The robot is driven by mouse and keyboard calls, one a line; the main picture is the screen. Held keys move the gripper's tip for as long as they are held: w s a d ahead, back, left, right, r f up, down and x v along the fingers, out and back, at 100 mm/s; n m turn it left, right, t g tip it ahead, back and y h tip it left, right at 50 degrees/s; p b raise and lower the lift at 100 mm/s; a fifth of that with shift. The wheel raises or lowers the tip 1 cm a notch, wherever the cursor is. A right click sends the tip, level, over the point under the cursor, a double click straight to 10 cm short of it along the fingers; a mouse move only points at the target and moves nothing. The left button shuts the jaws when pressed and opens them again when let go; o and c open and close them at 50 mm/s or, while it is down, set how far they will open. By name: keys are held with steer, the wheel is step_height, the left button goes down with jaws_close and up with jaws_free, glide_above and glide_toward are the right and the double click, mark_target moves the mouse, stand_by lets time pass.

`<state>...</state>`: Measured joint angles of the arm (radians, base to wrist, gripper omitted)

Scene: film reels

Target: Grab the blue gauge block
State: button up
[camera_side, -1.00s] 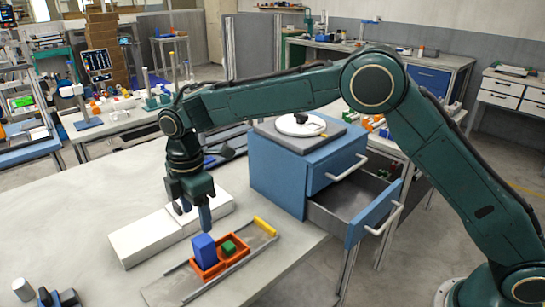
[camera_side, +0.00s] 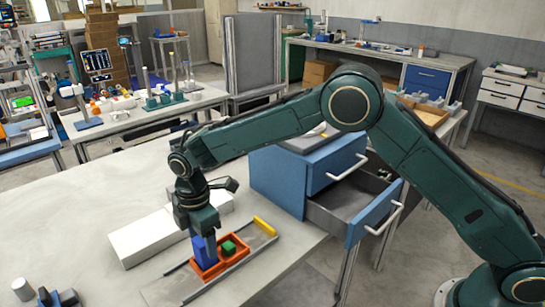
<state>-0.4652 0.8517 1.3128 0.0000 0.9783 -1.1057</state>
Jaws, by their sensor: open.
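The blue gauge block (camera_side: 204,252) stands upright in the left compartment of an orange tray (camera_side: 222,267). A small green block (camera_side: 229,248) sits in the right compartment of the tray. My gripper (camera_side: 203,236) points down right over the blue block, its fingers at the block's upper part. The fingers are open. They overlap the block in this view, so I cannot tell how far down each side they reach.
The tray lies between two rails on a plate, with a yellow bar (camera_side: 264,226) at the far end. A long white box (camera_side: 147,238) lies behind on the table. A blue cabinet (camera_side: 277,181) with an open drawer (camera_side: 357,207) stands to the right.

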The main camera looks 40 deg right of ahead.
steer(key=shift+f, duration=1.8)
steer(key=c, duration=1.2)
steer(key=shift+o, duration=0.2)
steer(key=shift+r, duration=0.2)
step_height(320, 180, up, 20)
steer(key=shift+f, duration=0.15)
steer(key=shift+d+f, duration=0.1)
steer(key=shift+d, duration=0.05)
